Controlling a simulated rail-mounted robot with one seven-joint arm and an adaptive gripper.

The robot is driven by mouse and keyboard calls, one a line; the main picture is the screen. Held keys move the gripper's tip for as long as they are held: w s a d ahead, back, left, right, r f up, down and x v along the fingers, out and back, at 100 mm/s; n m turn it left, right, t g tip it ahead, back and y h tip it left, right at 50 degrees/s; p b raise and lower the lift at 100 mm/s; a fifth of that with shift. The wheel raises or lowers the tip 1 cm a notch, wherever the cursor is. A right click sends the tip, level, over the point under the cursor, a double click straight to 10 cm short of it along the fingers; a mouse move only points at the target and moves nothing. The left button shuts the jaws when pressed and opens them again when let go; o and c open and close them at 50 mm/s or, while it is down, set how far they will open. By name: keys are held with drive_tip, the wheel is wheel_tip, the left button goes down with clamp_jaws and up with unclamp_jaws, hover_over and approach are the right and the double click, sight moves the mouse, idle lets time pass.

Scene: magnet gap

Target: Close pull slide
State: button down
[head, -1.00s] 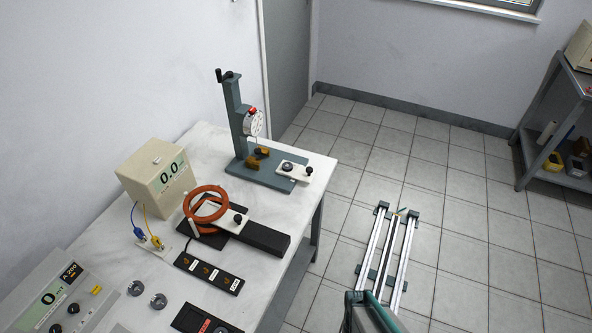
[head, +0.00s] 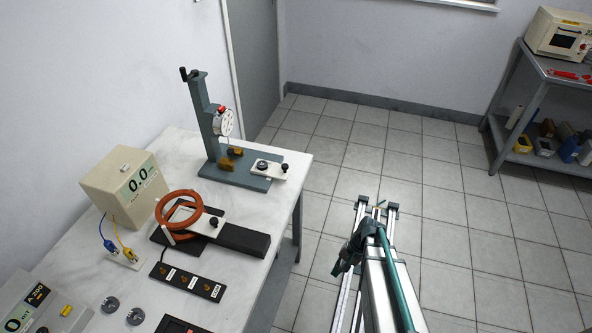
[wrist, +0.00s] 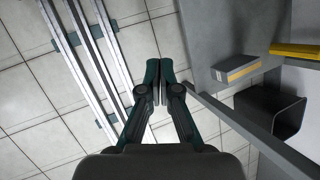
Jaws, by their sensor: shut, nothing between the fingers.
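Two white slide plates with black knobs show on the bench in the head view; I cannot tell which is the pull slide. One slide plate (head: 270,169) lies on the base of the dial gauge stand (head: 207,125). The other slide plate (head: 196,217) reaches through the orange ring coil (head: 179,226) towards a black bar. My gripper (head: 337,268) is out over the floor, right of the bench and apart from both plates. In the wrist view my gripper (wrist: 153,82) is shut and empty, its fingertips together. Neither slide plate shows there.
A cream meter reading 0.0 (head: 120,185) and a black socket strip (head: 187,281) stand on the white bench (head: 140,307). A grey shelf (head: 540,150) stands at the far right. Tiled floor lies open between; my rails run along it.

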drive_tip(key=w+d+r+m+t+y+b, duration=0.2)
drive_tip(key=w+r+m+t+y, duration=0.6)
drive_tip(key=w+r, duration=1.6)
drive_tip(key=a+r+m+g+y+p, duration=0.1)
drive_tip(key=a+m, duration=0.1)
drive_tip(key=a, duration=0.2)
drive_tip(key=w+a+m+y+p, duration=0.1)
drive_tip(key=a+m+p, duration=0.1)
drive_tip(key=a, duration=0.3)
drive_tip(key=w+a+r+m+g+y+p, duration=0.1)
drive_tip(key=a+m, duration=0.1)
drive_tip(key=a, duration=0.3)
drive_tip(key=shift+a+r+g, duration=0.25)
drive_tip(key=shift+r+g, duration=0.05)
drive_tip(key=shift+r, duration=0.05)
